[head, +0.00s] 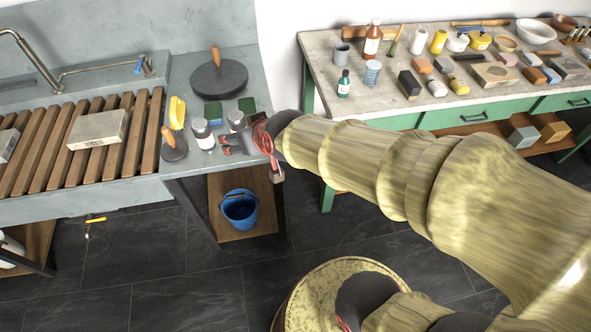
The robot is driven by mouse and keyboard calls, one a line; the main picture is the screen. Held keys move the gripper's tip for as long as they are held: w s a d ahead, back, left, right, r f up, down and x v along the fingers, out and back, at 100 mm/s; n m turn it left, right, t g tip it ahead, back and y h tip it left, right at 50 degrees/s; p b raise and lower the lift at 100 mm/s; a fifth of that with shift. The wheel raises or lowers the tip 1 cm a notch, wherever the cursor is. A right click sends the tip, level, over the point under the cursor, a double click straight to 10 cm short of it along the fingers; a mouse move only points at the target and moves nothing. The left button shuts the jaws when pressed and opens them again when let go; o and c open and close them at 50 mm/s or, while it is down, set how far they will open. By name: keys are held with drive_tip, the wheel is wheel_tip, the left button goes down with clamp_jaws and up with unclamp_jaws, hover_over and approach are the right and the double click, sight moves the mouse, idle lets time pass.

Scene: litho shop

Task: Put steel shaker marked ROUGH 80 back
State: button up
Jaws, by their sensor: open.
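Two steel shakers with dark lids stand on the grey sink counter in the head view. One shaker (204,136) is just left of my gripper's fingertips. The other shaker (236,119) is just behind the gripper, partly hidden by it. Their labels are too small to read, so I cannot tell which is marked ROUGH 80. My gripper (224,145) points left over the counter's front right corner. It is open, and nothing shows between its fingers. I cannot tell whether a finger touches a shaker.
A wooden-handled disc (174,150), a yellow object (177,112), green blocks (214,112) and a large dark disc (220,78) crowd the counter. A stone slab (98,130) lies on the slatted rack (33,151). A blue bucket (240,208) stands below. The right workbench (390,99) is cluttered.

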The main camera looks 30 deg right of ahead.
drive_tip(key=s+d+r+g, duration=0.2)
drive_tip(key=s, duration=0.7)
drive_tip(key=s+d+r+g+h, duration=0.1)
drive_tip(key=s+d+r, duration=0.1)
drive_tip(key=s, duration=0.7)
drive_tip(key=shift+s+r+g, duration=0.3)
drive_tip(key=shift+s+g, duration=0.05)
drive_tip(key=shift+g, duration=0.05)
